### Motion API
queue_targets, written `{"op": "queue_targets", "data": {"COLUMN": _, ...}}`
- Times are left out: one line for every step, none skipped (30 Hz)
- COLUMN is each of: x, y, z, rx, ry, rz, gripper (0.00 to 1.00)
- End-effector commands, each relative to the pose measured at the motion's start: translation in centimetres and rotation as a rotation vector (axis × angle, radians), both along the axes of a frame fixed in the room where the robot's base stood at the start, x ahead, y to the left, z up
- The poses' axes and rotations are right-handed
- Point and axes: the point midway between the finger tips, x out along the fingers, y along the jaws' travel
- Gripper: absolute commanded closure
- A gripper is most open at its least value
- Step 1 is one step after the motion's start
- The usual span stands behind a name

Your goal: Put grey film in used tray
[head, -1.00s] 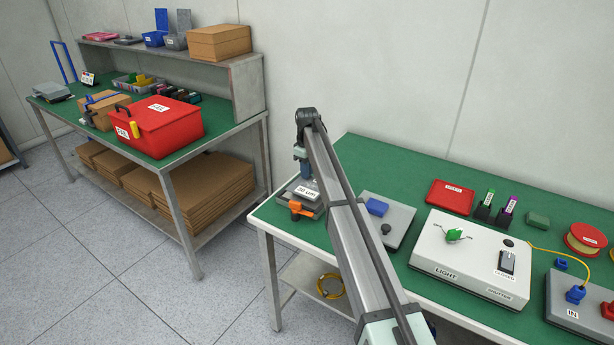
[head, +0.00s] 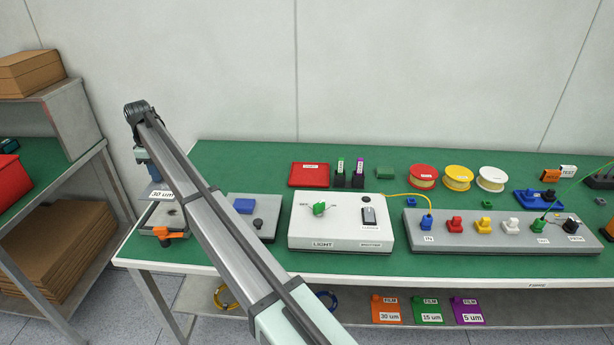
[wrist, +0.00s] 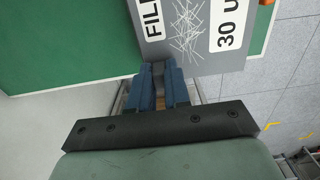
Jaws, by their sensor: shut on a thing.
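The grey film (wrist: 195,30) is a flat grey plate with scratch-like white lines and white labels reading FILM and 30 um. My gripper (wrist: 158,70) is shut on its near edge. In the head view, the film (head: 161,194) hangs just above the grey fixture (head: 150,218) with an orange lever at the bench's left end. My gripper (head: 150,175) is partly hidden behind my arm there. A flat red tray (head: 309,175) with a white label lies at the back of the bench; its label is too small to read.
A grey block with a blue piece (head: 244,206) and the white LIGHT box (head: 340,228) stand right of the fixture. Green and purple holders (head: 348,178) stand beside the red tray. A long connector strip (head: 500,235) fills the right front. Behind the grey block, green bench top is bare.

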Motion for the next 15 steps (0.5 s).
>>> {"op": "queue_targets", "data": {"x": 0.0, "y": 0.0, "z": 0.0, "rx": 0.000, "ry": 0.000, "rz": -0.001, "gripper": 1.00}}
{"op": "queue_targets", "data": {"x": 0.1, "y": -0.1, "z": 0.0, "rx": 0.000, "ry": 0.000, "rz": -0.002, "gripper": 1.00}}
{"op": "queue_targets", "data": {"x": 0.3, "y": -0.3, "z": 0.0, "rx": 0.000, "ry": 0.000, "rz": -0.004, "gripper": 1.00}}
{"op": "queue_targets", "data": {"x": 0.5, "y": -0.6, "z": 0.0, "rx": 0.000, "ry": 0.000, "rz": -0.008, "gripper": 1.00}}
{"op": "queue_targets", "data": {"x": 0.9, "y": -0.9, "z": 0.0, "rx": 0.000, "ry": 0.000, "rz": -0.012, "gripper": 1.00}}
{"op": "queue_targets", "data": {"x": 1.4, "y": -1.5, "z": 0.0, "rx": 0.000, "ry": 0.000, "rz": -0.020, "gripper": 1.00}}
{"op": "queue_targets", "data": {"x": 1.9, "y": -2.1, "z": 0.0, "rx": 0.000, "ry": 0.000, "rz": -0.028, "gripper": 1.00}}
{"op": "queue_targets", "data": {"x": 2.5, "y": -2.7, "z": 0.0, "rx": 0.000, "ry": 0.000, "rz": -0.036, "gripper": 1.00}}
{"op": "queue_targets", "data": {"x": 3.4, "y": -3.7, "z": 0.0, "rx": 0.000, "ry": 0.000, "rz": -0.049, "gripper": 1.00}}
{"op": "queue_targets", "data": {"x": 4.1, "y": -4.5, "z": -0.1, "rx": 0.000, "ry": 0.000, "rz": -0.060, "gripper": 1.00}}
{"op": "queue_targets", "data": {"x": 4.9, "y": -5.4, "z": -0.1, "rx": -0.001, "ry": 0.000, "rz": -0.072, "gripper": 1.00}}
{"op": "queue_targets", "data": {"x": 6.0, "y": -6.8, "z": -0.1, "rx": -0.001, "ry": 0.001, "rz": -0.089, "gripper": 1.00}}
{"op": "queue_targets", "data": {"x": 6.8, "y": -7.8, "z": -0.2, "rx": -0.001, "ry": 0.001, "rz": -0.102, "gripper": 1.00}}
{"op": "queue_targets", "data": {"x": 7.6, "y": -8.8, "z": -0.2, "rx": -0.001, "ry": 0.001, "rz": -0.115, "gripper": 1.00}}
{"op": "queue_targets", "data": {"x": 8.7, "y": -10.2, "z": -0.3, "rx": -0.002, "ry": 0.002, "rz": -0.132, "gripper": 1.00}}
